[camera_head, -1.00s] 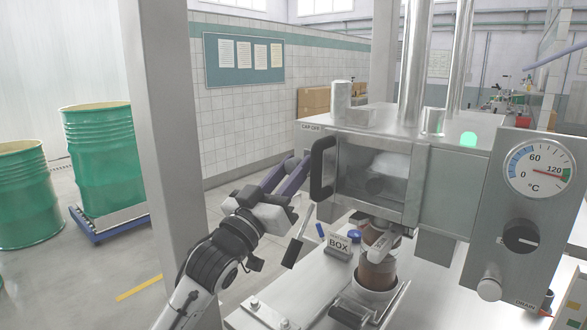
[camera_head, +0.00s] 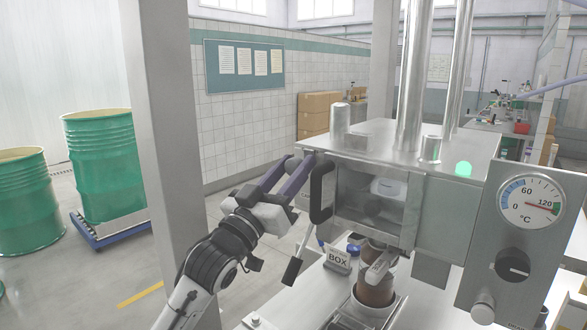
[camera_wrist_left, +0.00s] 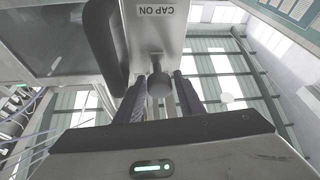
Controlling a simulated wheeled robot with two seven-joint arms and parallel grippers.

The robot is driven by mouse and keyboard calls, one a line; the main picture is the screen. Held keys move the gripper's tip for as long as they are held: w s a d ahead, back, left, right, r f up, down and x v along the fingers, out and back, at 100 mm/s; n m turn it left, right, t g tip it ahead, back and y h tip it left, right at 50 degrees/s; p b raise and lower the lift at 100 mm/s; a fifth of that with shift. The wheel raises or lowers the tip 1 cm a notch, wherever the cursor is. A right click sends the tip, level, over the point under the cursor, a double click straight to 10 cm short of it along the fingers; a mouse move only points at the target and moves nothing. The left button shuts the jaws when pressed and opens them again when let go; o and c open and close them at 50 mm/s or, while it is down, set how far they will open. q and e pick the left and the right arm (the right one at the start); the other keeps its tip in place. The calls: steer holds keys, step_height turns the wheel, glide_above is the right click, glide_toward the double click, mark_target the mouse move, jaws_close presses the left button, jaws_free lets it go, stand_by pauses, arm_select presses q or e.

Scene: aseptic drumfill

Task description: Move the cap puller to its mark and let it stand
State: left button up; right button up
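The cap puller (camera_wrist_left: 159,84) shows in the left wrist view as a grey round-ended knob on a short stem against the steel housing. A "CAP ON" label (camera_wrist_left: 167,12) appears upside down in the wrist view, beyond the knob. The "CAP OFF" label's spot is covered by the fingertips now. My right gripper is not in view.
A black door handle (camera_head: 321,190) stands just right of my left fingers. A grey post (camera_head: 165,130) stands left. A temperature dial (camera_head: 531,202) is at right.

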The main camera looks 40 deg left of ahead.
arm_select(q)
steer(key=b+v, duration=0.2)
steer(key=v, duration=0.8)
steer(key=shift+s+f, duration=0.1)
stand_by(0.3)
